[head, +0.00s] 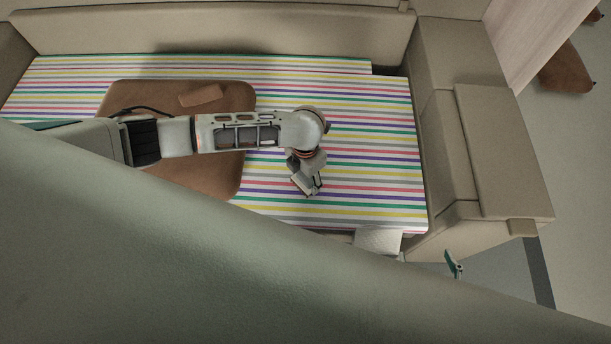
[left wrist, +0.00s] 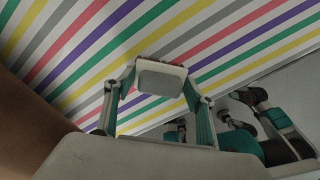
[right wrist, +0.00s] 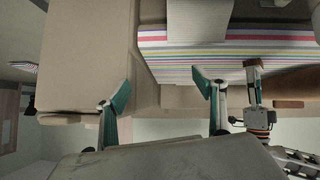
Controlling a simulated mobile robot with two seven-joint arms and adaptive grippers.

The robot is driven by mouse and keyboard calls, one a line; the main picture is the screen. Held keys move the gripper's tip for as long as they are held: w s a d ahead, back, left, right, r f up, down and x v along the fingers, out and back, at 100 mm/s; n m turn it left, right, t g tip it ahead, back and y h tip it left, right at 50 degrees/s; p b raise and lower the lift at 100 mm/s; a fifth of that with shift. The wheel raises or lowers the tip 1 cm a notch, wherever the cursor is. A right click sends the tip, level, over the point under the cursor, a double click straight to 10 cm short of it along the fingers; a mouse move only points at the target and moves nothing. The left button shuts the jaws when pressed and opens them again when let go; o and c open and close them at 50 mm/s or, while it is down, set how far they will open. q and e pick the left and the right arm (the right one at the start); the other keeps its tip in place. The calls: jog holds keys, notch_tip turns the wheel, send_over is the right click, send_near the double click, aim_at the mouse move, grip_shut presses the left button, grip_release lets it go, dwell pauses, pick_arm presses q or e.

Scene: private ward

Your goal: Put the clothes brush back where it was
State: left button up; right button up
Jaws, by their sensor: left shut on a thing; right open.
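My left gripper (head: 307,184) hangs over the striped sofa cover and is shut on a small pale block. In the left wrist view the block (left wrist: 160,76) sits between the two fingertips, and the striped cover shows behind it. In the right wrist view, the left gripper (right wrist: 252,84) appears in front of the striped seat. My right gripper is open and empty, its fingers (right wrist: 160,92) wide apart. In the head view only a teal fingertip (head: 453,264) of it shows, beyond the sofa's front edge.
The striped cover (head: 370,140) is mostly clear at right. A brown board or cushion (head: 125,93) lies at left with a brown block (head: 201,96) on it. A white ribbed item (head: 378,241) lies at the front edge. A beige armrest (head: 500,150) bounds the right.

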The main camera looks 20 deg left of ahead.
pick_arm(q)
jog(key=o, duration=2)
jog(key=shift+f, duration=0.15)
